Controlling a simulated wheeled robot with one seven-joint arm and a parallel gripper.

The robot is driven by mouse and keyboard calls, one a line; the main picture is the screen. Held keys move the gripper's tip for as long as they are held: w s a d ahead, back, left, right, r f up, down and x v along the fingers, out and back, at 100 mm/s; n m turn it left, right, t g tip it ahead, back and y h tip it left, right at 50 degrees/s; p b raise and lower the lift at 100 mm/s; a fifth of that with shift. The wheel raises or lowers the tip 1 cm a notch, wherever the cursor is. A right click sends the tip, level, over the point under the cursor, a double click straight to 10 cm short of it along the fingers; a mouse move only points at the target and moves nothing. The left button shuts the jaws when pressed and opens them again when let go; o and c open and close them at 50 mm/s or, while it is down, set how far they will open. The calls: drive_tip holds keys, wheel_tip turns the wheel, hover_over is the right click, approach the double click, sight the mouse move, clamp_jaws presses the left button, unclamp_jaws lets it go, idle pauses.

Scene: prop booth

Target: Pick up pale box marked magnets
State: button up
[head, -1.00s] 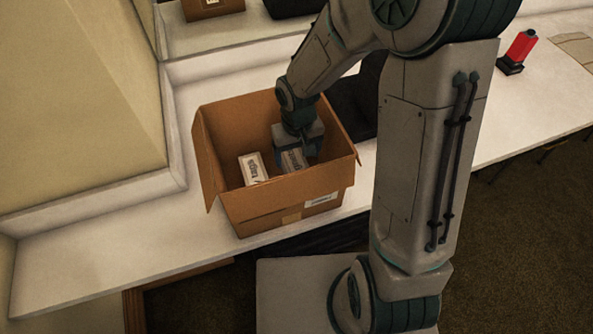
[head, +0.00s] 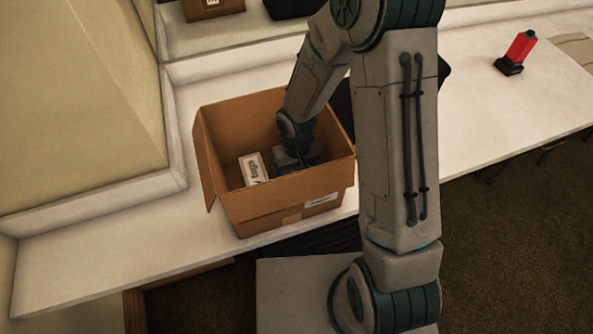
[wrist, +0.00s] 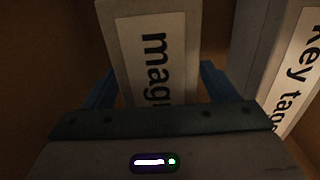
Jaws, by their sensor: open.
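The pale box marked "mag…" (wrist: 120,45) lies under my gripper in the wrist view, the rest of its word cut off by the gripper body. My gripper (wrist: 156,85) is open, with one blue-grey finger on each side of this box. I cannot tell whether the fingers touch it. In the head view my gripper (head: 294,161) is down inside the open cardboard carton (head: 262,209) and hides the magnets box.
A second pale box, marked "Key tag…" (wrist: 295,75), lies close on the right in the wrist view. It appears to be the pale box (head: 252,169) left of my gripper in the head view. Carton walls surround both. A red bottle-like object (head: 520,47) stands far right.

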drive_tip(key=c, duration=1.3)
drive_tip(key=shift+o, duration=0.2)
drive_tip(key=shift+r, duration=0.1)
